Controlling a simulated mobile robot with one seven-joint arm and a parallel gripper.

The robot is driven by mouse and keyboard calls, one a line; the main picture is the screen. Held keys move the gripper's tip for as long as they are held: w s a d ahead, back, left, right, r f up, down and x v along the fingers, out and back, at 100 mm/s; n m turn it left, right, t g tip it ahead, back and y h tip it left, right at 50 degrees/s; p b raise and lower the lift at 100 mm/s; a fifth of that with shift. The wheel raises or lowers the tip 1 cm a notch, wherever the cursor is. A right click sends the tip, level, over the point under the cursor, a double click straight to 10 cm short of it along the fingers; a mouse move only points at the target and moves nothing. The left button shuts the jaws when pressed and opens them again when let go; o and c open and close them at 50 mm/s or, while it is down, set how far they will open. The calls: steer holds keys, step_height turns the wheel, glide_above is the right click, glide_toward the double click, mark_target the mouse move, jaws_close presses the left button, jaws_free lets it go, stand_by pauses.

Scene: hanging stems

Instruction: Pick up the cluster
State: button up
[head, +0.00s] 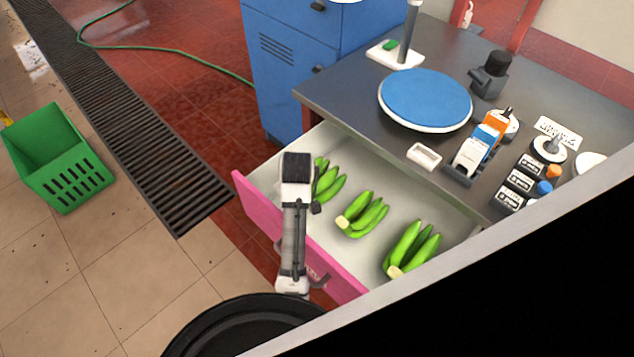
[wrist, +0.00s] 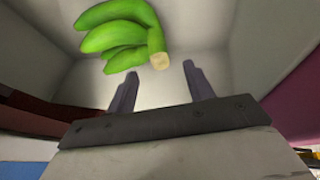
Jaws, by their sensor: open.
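Three green banana clusters lie apart in an open drawer with a pink front (head: 345,283). The left cluster (head: 327,182) is partly hidden behind my arm in the head view. The middle cluster (head: 362,214) and the right cluster (head: 410,250) show fully. My gripper (wrist: 160,84) is open and empty in the wrist view. One cluster (wrist: 118,28) lies ahead of its fingers, with its cut stem end near the gap between them. It appears to be the left one. The fingertips are hidden in the head view.
The drawer's walls stand close around the gripper. The dark worktop (head: 355,90) above holds a blue round plate (head: 426,98), a labeller (head: 480,145) and several small boxes. A green crate (head: 55,155) stands on the floor at left. A blue cabinet (head: 290,65) stands behind.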

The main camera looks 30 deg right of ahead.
steer(key=shift+p+x, duration=0.8)
steer(key=shift+x, duration=1.9)
steer(key=shift+s+d, duration=0.1)
steer(key=c, duration=1.1)
steer(key=shift+r, duration=0.1)
jaws_close()
steer(key=shift+r, duration=0.1)
steer(key=shift+r, duration=0.35)
step_height(320, 180, up, 9)
steer(key=b, duration=0.1)
steer(key=shift+b, duration=0.35)
steer(key=shift+r, duration=0.1)
